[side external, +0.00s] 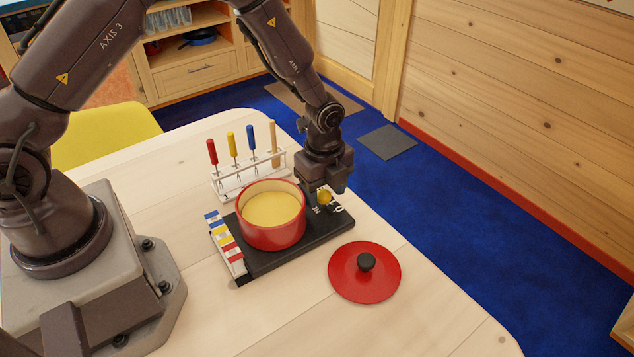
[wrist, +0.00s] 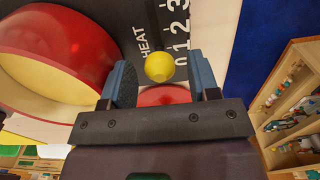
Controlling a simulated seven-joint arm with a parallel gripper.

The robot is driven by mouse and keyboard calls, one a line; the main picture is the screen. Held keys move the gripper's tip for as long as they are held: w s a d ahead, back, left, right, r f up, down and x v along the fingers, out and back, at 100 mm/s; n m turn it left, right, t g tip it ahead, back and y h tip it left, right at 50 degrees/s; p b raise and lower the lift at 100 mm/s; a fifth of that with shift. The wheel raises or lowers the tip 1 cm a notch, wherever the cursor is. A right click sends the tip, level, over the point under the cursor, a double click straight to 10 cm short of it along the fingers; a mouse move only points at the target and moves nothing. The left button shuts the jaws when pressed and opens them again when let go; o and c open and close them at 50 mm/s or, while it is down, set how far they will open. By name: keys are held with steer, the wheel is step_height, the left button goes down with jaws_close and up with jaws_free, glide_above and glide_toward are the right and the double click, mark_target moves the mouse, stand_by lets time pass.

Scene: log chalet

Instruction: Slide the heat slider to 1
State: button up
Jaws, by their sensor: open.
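The heat slider's yellow knob (wrist: 159,68) stands on the black base (side external: 300,246), beside a printed scale (wrist: 181,35) marked 0, 1, 2, 3 with the word HEAT. In the wrist view the knob appears near the 0 end. My gripper (wrist: 158,64) is open, with one finger on either side of the knob; I cannot tell whether either touches it. In the side external view my gripper (side external: 326,188) is low over the right end of the base, and the yellow knob (side external: 324,198) shows just below it.
A red pot (side external: 272,232) of yellow fondue stands on the base close to my gripper. A rack (side external: 247,177) of forks is behind it. A red lid (side external: 364,272) lies in front. A strip of coloured pieces (side external: 227,243) lies at the left.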

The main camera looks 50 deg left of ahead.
mark_target(323, 191)
steer(key=shift+r, duration=2.15)
steer(key=shift+r, duration=0.1)
step_height(323, 191, up, 11)
steer(key=s+a+n+t, duration=0.2)
steer(key=n, duration=0.3)
steer(key=s+a+r+n+t, duration=0.2)
steer(key=s+r+n+t, duration=0.1)
steer(key=s+r+n, duration=1)
steer(key=s+r, duration=0.2)
steer(key=s, duration=0.3)
steer(key=shift+s+n+t, duration=0.3)
steer(key=shift+s, duration=0.05)
